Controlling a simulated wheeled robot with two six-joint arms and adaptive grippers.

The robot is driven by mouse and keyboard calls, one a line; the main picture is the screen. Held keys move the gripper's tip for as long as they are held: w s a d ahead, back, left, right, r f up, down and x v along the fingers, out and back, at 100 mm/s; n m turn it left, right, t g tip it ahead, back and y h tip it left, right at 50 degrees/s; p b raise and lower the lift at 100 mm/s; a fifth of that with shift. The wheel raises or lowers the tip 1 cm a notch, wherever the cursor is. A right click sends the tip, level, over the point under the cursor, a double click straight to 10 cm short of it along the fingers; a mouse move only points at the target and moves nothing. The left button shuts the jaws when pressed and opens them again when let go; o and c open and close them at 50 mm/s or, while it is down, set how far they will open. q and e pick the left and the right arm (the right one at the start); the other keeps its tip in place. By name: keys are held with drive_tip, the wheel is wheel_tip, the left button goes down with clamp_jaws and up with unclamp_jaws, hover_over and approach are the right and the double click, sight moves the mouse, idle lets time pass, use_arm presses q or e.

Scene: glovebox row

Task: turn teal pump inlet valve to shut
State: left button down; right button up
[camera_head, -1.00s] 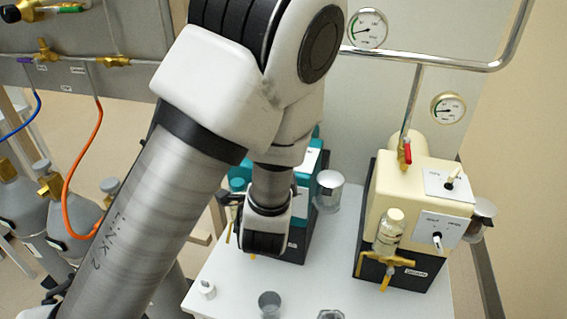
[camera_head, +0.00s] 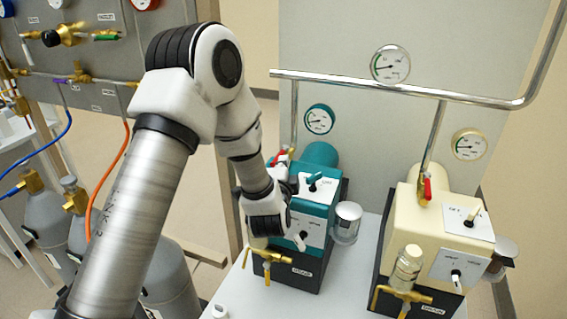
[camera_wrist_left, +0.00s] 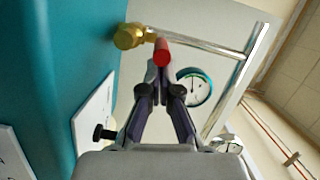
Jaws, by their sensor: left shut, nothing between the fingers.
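The teal pump (camera_head: 313,212) stands on the white bench, partly hidden by my left wrist. Its inlet valve has a red handle (camera_head: 278,158) at the pump's rear upper left. In the left wrist view the red handle (camera_wrist_left: 162,51) sits beside the brass valve body (camera_wrist_left: 128,36), joined to a metal pipe. My left gripper (camera_wrist_left: 163,88) is shut and empty. Its fingertips point at the red handle and appear just short of it; I cannot tell whether they touch. In the head view the fingers are mostly hidden by my wrist. My right gripper is out of view.
A cream pump (camera_head: 440,225) with its own red-handled valve (camera_head: 427,188) stands to the right. A clear jar (camera_head: 346,222) is beside the teal pump. The teal gauge (camera_wrist_left: 195,88) and pipe (camera_wrist_left: 205,45) lie beyond my fingers. Gas cylinders (camera_head: 50,212) stand at left.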

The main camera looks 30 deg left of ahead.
use_arm(q)
drive_tip(key=shift+d, duration=0.1)
drive_tip(key=shift+s+a+m+t+h+p, duration=0.2)
drive_tip(key=shift+a+m+t+h+p, duration=0.15)
drive_tip(key=shift+m+h+p, duration=0.25)
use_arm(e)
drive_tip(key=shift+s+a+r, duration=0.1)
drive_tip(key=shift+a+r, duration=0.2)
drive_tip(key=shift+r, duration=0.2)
